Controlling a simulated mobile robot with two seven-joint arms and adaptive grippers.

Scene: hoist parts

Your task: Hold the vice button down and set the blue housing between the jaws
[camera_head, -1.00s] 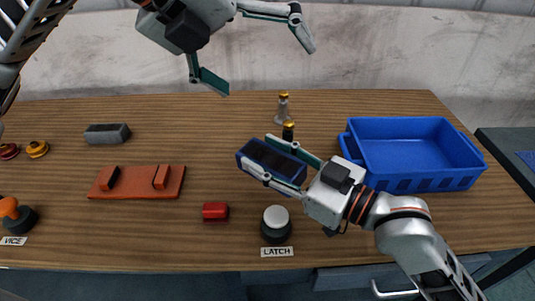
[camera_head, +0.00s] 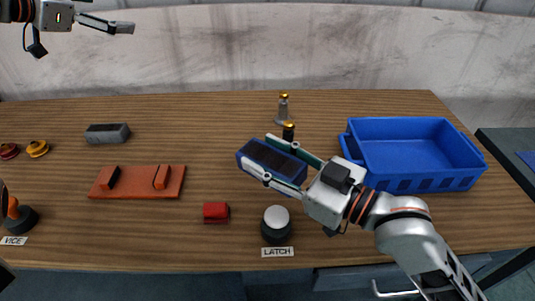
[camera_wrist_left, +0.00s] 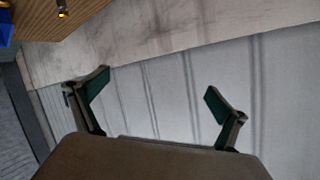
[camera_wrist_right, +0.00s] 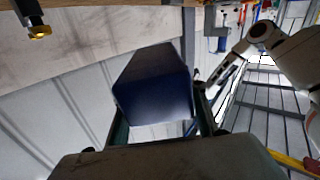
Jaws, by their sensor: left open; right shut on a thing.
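The blue housing (camera_head: 273,160) is held above the table near its middle by my right gripper (camera_head: 257,150), whose fingers are shut on its two sides. The housing also fills the middle of the right wrist view (camera_wrist_right: 155,90). The vice button (camera_head: 13,212) has an orange top on a dark base at the left edge, behind the VICE label. My left gripper (camera_head: 85,35) is high at the upper left, open and empty, far from the button; its spread fingers show in the left wrist view (camera_wrist_left: 157,83).
A white-topped LATCH button (camera_head: 276,222) and a red block (camera_head: 215,212) stand near the front. A grey block (camera_head: 107,133) and yellow and red round parts (camera_head: 37,148) lie at the back left. Two gold-topped posts (camera_head: 283,108) stand behind the housing. A blue bin (camera_head: 400,184) stands right.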

